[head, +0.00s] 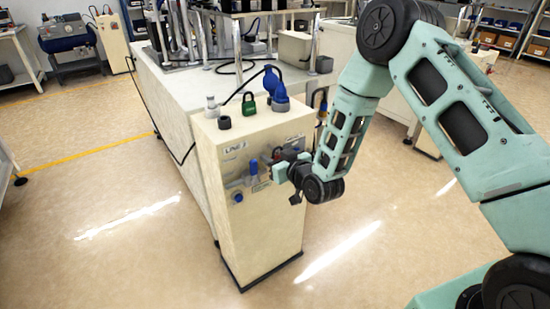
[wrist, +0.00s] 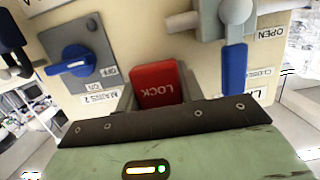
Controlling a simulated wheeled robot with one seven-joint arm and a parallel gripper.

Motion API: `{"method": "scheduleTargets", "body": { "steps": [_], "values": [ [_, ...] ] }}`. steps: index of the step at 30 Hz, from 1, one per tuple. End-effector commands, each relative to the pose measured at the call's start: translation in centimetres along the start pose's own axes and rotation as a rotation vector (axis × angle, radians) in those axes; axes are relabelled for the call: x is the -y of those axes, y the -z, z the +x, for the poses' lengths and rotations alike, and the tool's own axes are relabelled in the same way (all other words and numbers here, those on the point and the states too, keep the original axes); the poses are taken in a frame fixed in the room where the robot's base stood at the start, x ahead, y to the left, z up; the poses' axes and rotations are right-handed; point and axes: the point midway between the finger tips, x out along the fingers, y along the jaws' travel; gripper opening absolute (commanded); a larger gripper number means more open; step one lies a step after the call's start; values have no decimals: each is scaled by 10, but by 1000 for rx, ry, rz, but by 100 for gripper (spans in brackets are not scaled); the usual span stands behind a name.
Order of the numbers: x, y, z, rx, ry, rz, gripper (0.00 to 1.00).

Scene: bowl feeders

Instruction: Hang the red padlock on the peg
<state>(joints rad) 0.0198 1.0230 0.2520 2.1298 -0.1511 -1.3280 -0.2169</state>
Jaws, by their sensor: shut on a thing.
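The red padlock (wrist: 158,84) shows in the wrist view with the word LOCK upside down on its face. My gripper (wrist: 157,92) is shut on it, with a grey finger on either side. The padlock's shackle is hidden or cannot be made out. In the head view my gripper (head: 274,169) is at the front panel of the cream cabinet (head: 262,230), and the padlock is too small to tell there. I cannot identify the peg with certainty in either view.
A blue rotary switch (wrist: 75,65) and a valve with a blue handle (wrist: 234,70) flank the padlock on the panel. A dark fitting (wrist: 12,50) is at the far left. The floor (head: 130,220) at left is clear.

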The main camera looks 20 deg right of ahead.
Motion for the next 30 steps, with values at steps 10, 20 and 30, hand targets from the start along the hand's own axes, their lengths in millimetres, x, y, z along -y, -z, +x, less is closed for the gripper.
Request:
{"method": "scheduleTargets", "body": {
  "steps": [10,20,30],
  "values": [
    [0,0,-3,-3,0,0,10],
    [0,-4,-19,-2,0,0,10],
    [-1,-7,-35,-2,-1,-1,10]
  ]
}}
